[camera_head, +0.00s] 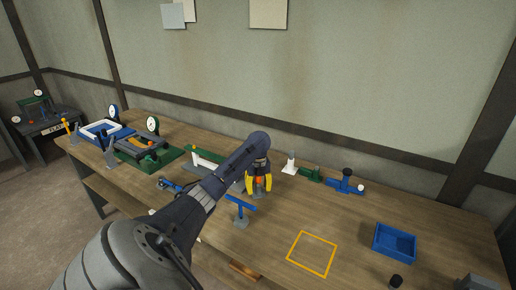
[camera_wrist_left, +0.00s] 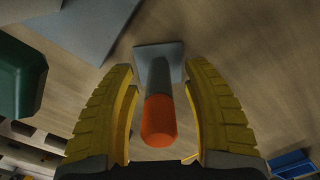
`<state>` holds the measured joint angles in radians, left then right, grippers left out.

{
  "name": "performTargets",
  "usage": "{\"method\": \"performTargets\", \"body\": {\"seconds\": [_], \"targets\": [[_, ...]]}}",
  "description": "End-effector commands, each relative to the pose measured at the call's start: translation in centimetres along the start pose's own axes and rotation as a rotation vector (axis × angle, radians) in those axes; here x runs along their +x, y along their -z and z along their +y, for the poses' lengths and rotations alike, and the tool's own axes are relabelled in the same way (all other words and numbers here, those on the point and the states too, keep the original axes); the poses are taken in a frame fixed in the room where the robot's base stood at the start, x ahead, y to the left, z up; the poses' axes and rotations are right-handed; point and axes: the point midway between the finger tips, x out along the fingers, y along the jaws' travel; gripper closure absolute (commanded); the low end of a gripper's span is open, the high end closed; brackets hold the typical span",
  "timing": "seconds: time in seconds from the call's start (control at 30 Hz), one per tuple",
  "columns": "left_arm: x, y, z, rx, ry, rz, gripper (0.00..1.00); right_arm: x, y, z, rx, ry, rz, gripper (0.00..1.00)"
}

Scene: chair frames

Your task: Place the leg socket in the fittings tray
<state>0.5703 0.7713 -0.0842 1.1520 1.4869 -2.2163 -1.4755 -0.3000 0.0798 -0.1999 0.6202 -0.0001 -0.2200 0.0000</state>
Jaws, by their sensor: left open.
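An orange cylinder (camera_head: 259,181), which looks like the leg socket, sits at the top of a grey post with a square base. In the left wrist view the orange end (camera_wrist_left: 158,122) faces me and the grey post (camera_wrist_left: 158,75) runs down to its base plate (camera_wrist_left: 160,50). My left gripper (camera_head: 259,191) has its yellow fingers on both sides of the orange piece, open, with gaps visible on each side. The blue tray (camera_head: 381,240), apparently the fittings tray, stands at the right and looks empty. My right gripper is not in view.
A yellow square outline (camera_head: 292,246) marks the table left of the tray. A blue T-shaped stand (camera_head: 240,207) is near my forearm. White, green and blue fixtures (camera_head: 345,184) stand behind. Green-based fixtures (camera_head: 150,148) crowd the left. A dark knob (camera_head: 396,281) is in front of the tray.

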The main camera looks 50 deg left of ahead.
Motion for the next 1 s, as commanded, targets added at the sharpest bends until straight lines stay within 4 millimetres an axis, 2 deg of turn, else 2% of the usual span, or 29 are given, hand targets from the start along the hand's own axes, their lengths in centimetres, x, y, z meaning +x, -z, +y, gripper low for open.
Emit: {"method": "performTargets", "body": {"seconds": [0.2, 0.5, 0.9, 1.0], "targets": [[1.5, 0.0, 0.1, -0.001, -0.001, 0.0, 0.5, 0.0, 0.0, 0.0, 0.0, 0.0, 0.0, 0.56], [1.6, -0.1, 0.1, 0.0, -0.001, 0.0, 0.51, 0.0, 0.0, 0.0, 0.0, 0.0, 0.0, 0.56], [1.5, -0.1, 0.1, 0.0, -0.001, -0.001, 0.98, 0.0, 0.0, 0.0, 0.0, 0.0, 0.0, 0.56], [1.5, -0.1, 0.1, 0.0, -0.001, -0.001, 1.0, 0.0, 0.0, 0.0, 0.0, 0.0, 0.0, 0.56]]}}
